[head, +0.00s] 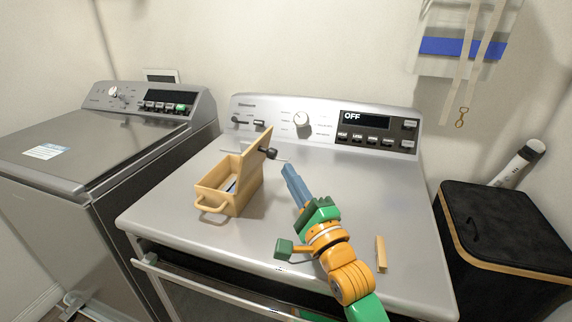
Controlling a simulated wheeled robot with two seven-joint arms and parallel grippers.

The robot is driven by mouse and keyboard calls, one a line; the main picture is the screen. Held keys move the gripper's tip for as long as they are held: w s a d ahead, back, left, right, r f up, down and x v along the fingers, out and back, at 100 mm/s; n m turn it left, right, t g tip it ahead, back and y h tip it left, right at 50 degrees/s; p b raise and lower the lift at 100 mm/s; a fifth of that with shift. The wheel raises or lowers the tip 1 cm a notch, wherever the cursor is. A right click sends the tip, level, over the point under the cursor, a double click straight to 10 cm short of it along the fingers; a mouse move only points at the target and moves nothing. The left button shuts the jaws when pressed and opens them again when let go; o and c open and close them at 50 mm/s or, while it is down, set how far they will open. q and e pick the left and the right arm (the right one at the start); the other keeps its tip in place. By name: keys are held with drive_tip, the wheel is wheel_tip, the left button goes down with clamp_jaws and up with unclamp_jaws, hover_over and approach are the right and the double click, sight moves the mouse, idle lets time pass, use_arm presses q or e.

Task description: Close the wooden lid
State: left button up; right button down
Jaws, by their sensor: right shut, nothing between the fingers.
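A small wooden box (229,199) with a side handle stands on the grey top of a washer, left of centre. Its wooden lid (257,157) is open and stands up at the box's right rear, with a dark knob (270,153) on it. Something blue and white shows inside the box. My right gripper (286,170) is shut and empty. Its blue fingertips are to the right of the lid and knob, apart from the box as far as I can tell. My left gripper is not in view.
A small wooden block (381,254) lies at the right front of the washer top. The control panel (325,122) rises at the back. A black hamper (500,235) stands to the right, and another appliance (85,160) to the left.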

drive_tip(key=x, duration=0.2)
drive_tip(key=shift+w+a, duration=0.15)
drive_tip(key=shift+w, duration=0.2)
drive_tip(key=shift+r, duration=0.1)
